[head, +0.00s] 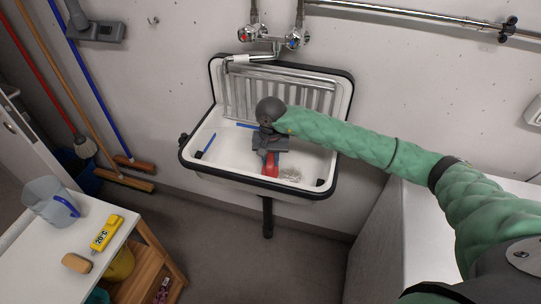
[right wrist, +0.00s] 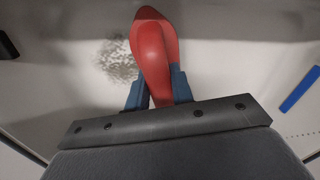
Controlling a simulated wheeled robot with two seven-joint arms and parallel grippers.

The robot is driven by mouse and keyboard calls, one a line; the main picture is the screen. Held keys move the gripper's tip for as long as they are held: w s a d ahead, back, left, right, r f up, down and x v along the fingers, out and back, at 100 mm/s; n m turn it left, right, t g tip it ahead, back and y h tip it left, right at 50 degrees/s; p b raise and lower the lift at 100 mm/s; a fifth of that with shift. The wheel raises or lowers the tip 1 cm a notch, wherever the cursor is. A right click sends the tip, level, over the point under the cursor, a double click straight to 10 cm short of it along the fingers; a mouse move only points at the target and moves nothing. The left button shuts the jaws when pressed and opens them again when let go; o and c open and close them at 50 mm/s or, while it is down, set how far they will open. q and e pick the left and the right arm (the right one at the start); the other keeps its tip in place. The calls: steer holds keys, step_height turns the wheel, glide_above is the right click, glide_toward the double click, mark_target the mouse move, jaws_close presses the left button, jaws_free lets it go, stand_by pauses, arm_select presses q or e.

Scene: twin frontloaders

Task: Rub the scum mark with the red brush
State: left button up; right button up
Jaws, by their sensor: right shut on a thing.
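The red brush (head: 270,166) is in my right gripper (head: 268,158), which is over the white sink basin. In the right wrist view the red brush (right wrist: 151,55) stands out between the blue fingers of the right gripper (right wrist: 158,92). The scum mark (head: 289,174) is a greyish speckled patch in the front right of the basin. In the right wrist view the scum mark (right wrist: 117,60) lies just left of the brush and partly behind it. Whether the brush touches the basin, I cannot tell. My left gripper is not in view.
The white sink (head: 222,166) has a dark rim, and blue strips (head: 209,144) lie in it. A tap (head: 262,55) hangs above its back.

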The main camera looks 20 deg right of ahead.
stand_by(0.4)
steer(key=shift+f, duration=0.15)
steer(key=shift+f+b, duration=0.9)
steer(key=shift+b, duration=0.15)
steer(key=shift+d, duration=0.1)
steer(key=shift+s+d+b, duration=0.65)
steer(key=shift+d+b, duration=0.1)
steer(key=shift+d, duration=0.15)
steer(key=shift+s+d+r, duration=0.15)
steer(key=shift+s+d, duration=0.15)
steer(key=shift+d, duration=0.1)
steer(key=shift+s+d+f+b, duration=0.2)
steer(key=shift+s+d+b, duration=0.5)
steer(key=shift+d+b, duration=0.4)
steer(key=shift+s+d, duration=0.25)
